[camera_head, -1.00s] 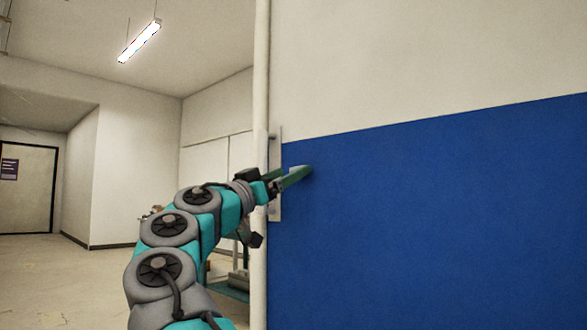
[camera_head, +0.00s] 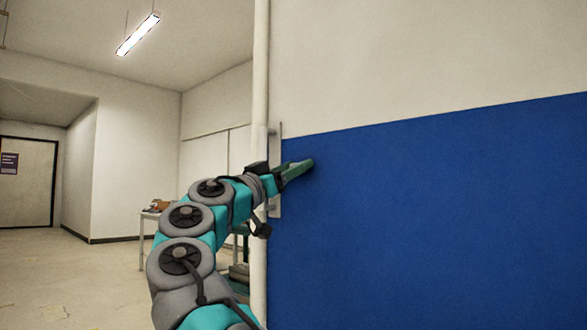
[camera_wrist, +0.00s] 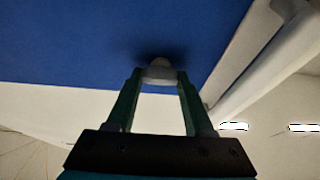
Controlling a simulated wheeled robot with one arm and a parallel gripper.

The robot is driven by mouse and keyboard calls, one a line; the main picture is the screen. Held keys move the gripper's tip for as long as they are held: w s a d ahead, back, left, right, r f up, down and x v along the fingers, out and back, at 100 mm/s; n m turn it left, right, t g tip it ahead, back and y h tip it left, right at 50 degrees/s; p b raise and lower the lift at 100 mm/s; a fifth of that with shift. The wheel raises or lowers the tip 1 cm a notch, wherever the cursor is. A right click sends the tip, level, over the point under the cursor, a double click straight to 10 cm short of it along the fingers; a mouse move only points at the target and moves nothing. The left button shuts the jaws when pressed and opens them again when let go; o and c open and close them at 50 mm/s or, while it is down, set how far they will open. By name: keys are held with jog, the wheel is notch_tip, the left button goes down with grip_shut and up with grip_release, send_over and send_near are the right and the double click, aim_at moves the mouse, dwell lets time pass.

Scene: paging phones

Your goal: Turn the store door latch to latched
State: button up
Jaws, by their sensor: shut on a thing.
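The store door (camera_head: 430,220) fills the right of the head view, blue below and cream above. My gripper (camera_head: 308,166) reaches its blue face near the left edge. In the wrist view, a pale rounded latch knob (camera_wrist: 160,73) sits between the tips of my two green fingers (camera_wrist: 160,82), which are shut on it. The knob stands against the blue face. In the head view the fingers hide it, so the way the latch points cannot be told.
A grey upright plate or handle (camera_head: 275,145) is at the door's left edge, beside a pale vertical post (camera_head: 261,70). Left of it is open floor (camera_head: 60,280). A table (camera_head: 148,216) with small items stands behind my arm. A far door (camera_head: 28,185) is at left.

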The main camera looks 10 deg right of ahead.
grip_shut()
jog(key=shift+s+n+t+y, duration=0.1)
jog(key=shift+n+t+y, duration=0.2)
jog(key=shift+n, duration=0.4)
jog(key=n+t+y+p, duration=0.1)
jog(key=n+y+p, duration=0.1)
jog(key=n+p, duration=0.1)
jog(key=n+t+y+p, duration=0.1)
jog(key=n+y+p, duration=0.1)
jog(key=n, duration=0.4)
jog(key=r+n+t+y+p, duration=0.1)
jog(key=n+p, duration=0.2)
jog(key=n, duration=0.2)
jog(key=shift+y+p, duration=0.35)
jog(key=shift+y, duration=0.05)
jog(key=n+p, duration=0.1)
jog(key=n+y+p, duration=0.1)
jog(key=n+p, duration=0.2)
jog(key=shift+f+g+y, duration=0.25)
jog(key=shift+g+y, duration=0.05)
jog(key=shift+f+n+g+y+p, duration=0.1)
jog(key=shift+n+g+y+p, duration=0.35)
jog(key=shift+n, duration=1.05)
